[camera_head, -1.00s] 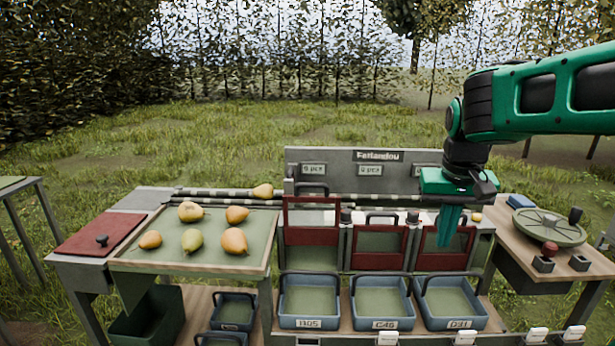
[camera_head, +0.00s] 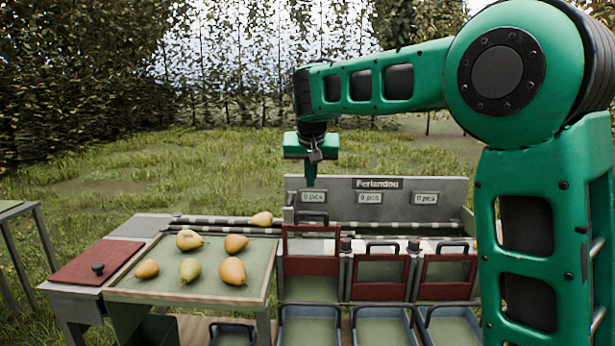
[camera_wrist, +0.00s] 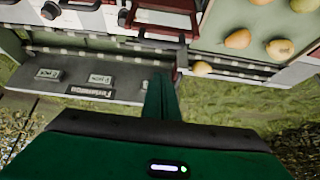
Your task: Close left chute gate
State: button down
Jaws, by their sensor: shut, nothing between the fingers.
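The left chute gate (camera_head: 312,238), a dark red frame with a dark handle on top, stands higher than the middle gate (camera_head: 379,291) and right gate (camera_head: 447,291). My gripper (camera_head: 311,184) is shut and empty, pointing down just above the left gate's handle in the head view. I see no clear contact. In the upside-down wrist view, my shut fingers (camera_wrist: 160,80) reach toward the red left gate (camera_wrist: 165,18) at the top. The exact gap between fingertips and handle is hard to tell.
The back panel (camera_head: 380,205) with its count displays rises behind the gates, close to my gripper. A tray (camera_head: 210,260) with several pears stands left of the chutes, and a pear (camera_head: 262,219) lies on the rails behind it. Blue crates (camera_head: 380,325) stand below.

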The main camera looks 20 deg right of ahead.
jog(key=x, duration=0.5)
jog(key=shift+f, duration=0.1)
jog(key=f, duration=0.3)
jog(key=shift+s+a, duration=0.1)
jog(key=shift+s, duration=0.25)
jog(key=shift+f, duration=0.35)
